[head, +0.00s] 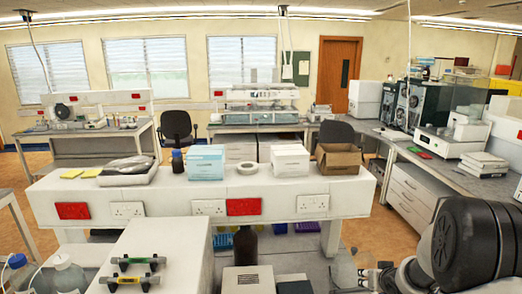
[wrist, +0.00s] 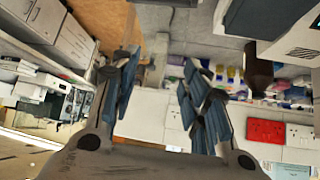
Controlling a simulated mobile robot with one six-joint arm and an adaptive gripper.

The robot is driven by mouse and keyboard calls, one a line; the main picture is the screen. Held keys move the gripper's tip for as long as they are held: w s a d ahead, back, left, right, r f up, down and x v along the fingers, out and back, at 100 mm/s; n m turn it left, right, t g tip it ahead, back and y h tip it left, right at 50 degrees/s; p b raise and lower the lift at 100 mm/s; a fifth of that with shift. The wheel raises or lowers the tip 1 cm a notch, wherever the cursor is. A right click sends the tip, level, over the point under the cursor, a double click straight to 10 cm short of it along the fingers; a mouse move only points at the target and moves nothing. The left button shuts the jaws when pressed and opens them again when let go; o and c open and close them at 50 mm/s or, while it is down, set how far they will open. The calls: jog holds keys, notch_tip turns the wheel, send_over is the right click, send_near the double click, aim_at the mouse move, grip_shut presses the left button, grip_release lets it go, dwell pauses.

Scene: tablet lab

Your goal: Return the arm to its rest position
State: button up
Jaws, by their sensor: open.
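My gripper (wrist: 160,100) shows in the wrist view with its blue-grey fingers spread apart and nothing between them. The wrist view looks tilted, with the lab bench and shelf items behind the fingers. In the head view my arm is at the lower right, a dark rounded joint and grey links. Part of my gripper (head: 375,278) shows at the bottom right, low in front of the bench. It touches nothing that I can see.
A white bench (head: 330,194) spans the middle, bearing a blue-white box (head: 206,162), a white box (head: 290,160) and an open cardboard box (head: 338,158). A white cabinet (head: 165,240) stands at front left, with bottles (head: 68,274) beside it. Open floor (head: 385,235) lies right of the bench.

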jog(key=s+a+r+g+h+b, duration=0.1)
jog(key=s+a+b, duration=0.3)
jog(key=s+b, duration=0.35)
jog(key=s+a+r+g+b, duration=0.1)
jog(key=s+a+r+b, duration=0.1)
jog(key=s+a+b, duration=0.45)
jog(key=s+a+f+b, duration=0.3)
jog(key=s, duration=0.4)
jog(key=s+a+f+n+g+y+b, duration=0.1)
jog(key=s+a+f+b, duration=0.2)
jog(key=s, duration=0.5)
jog(key=s+a+f+g+y+b, duration=0.1)
jog(key=s+a+f+b, duration=0.2)
jog(key=s, duration=0.4)
jog(key=shift+s+n+b, duration=0.15)
jog(key=shift+n+b, duration=0.15)
jog(key=shift+b, duration=0.6)
